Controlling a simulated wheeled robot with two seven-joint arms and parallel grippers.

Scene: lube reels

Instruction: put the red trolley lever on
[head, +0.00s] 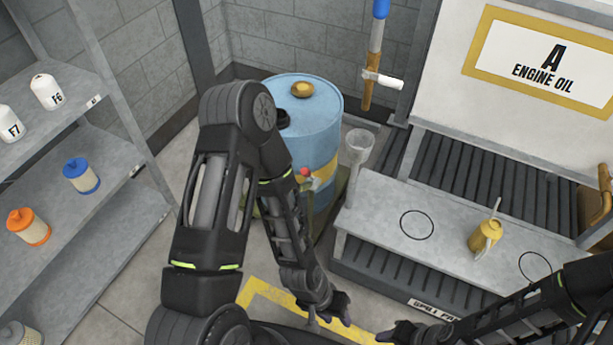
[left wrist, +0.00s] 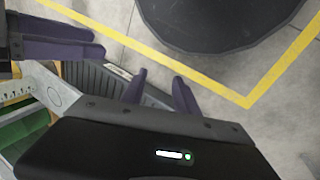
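A small red knob (head: 304,172) on a metal fitting shows in the head view, low in front of the blue drum; I take it for the trolley lever. My left arm hides much of the area around it. My left gripper (head: 331,320) is below and nearer than the knob, well apart from it, over the floor. In the left wrist view its fingers (left wrist: 158,84) are spread with nothing between them. My right gripper (head: 397,334) is near the bottom edge, facing the left one. Its fingers show at the upper left of the left wrist view, but their gap is unclear.
The blue drum (head: 316,120) stands by the back wall. A grey bench (head: 375,220) at right holds a yellow oil can (head: 484,238). A shelf rack (head: 110,207) with filters stands at left. Yellow floor lines (head: 262,287) mark the floor between.

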